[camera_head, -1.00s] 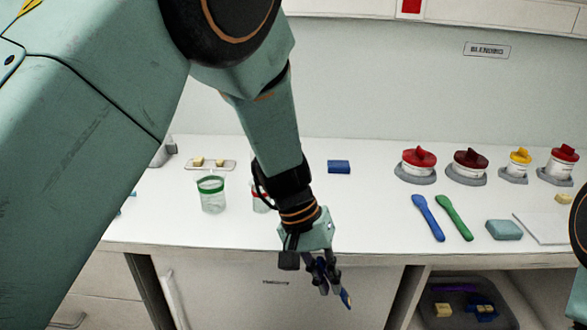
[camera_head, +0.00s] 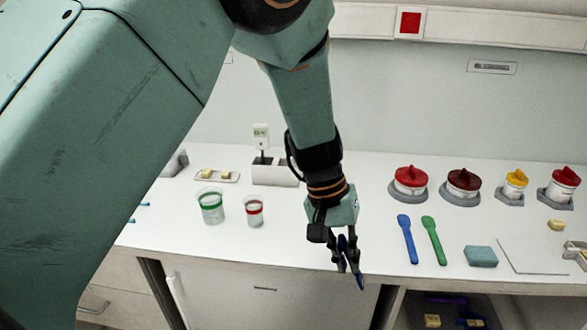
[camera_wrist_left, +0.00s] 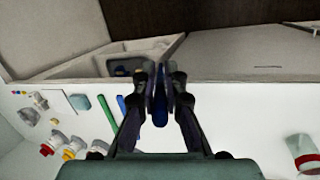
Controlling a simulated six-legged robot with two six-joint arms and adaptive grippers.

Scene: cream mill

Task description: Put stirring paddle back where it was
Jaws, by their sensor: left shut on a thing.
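My left gripper (camera_head: 347,262) hangs over the counter's front edge, fingers pointing down. It is shut on a slim dark blue thing, which looks like a paddle (camera_head: 359,281); its tip shows below the fingers. A blue paddle (camera_head: 407,238) and a green paddle (camera_head: 433,240) lie side by side on the counter, right of the gripper. My right gripper is not in view.
Beakers with green (camera_head: 210,207) and red (camera_head: 254,210) bands stand left of my arm. Red-lidded (camera_head: 410,180), dark red (camera_head: 462,184) and yellow-topped (camera_head: 515,184) jars stand back right. A teal block (camera_head: 480,256) lies right of the paddles. The counter between red beaker and arm is clear.

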